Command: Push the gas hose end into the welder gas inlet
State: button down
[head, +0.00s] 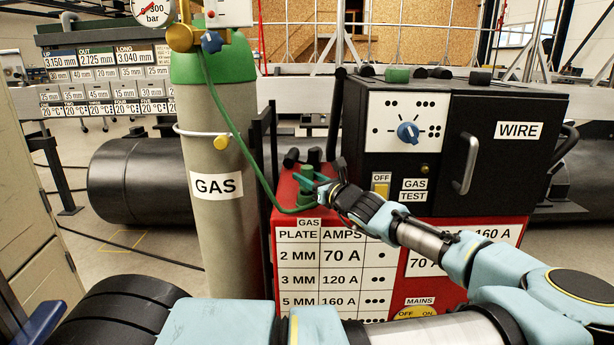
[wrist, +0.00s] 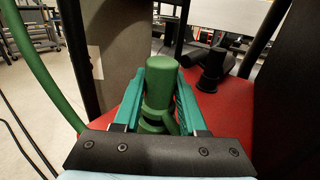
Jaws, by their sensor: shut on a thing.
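My gripper (head: 312,182) has teal fingers and is at the top left of the red welder cabinet, above the GAS label. In the wrist view its fingers (wrist: 158,95) are shut on a green cylindrical hose end (wrist: 162,88), which stands upright between them. The green gas hose (head: 236,130) runs from the bottle's regulator down to the gripper, and it also shows at the left of the wrist view (wrist: 36,70). The gas inlet cannot be told apart from the green parts around the fingers. I cannot tell whether the hose end is seated.
The grey gas bottle (head: 222,230) stands left of the welder. A black wire feeder box (head: 505,165) with a dial and handle stands on the red cabinet (head: 283,240), right of the gripper. Black fittings (wrist: 212,70) stand on the red top behind the fingers.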

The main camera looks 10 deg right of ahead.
jog(key=shift+f, duration=0.7)
jog(key=shift+c, duration=1.9)
grip_release()
jog(key=b+v, duration=0.1)
jog(key=v, duration=0.9)
jog(key=shift+s, duration=0.4)
jog(key=shift+d, duration=0.1)
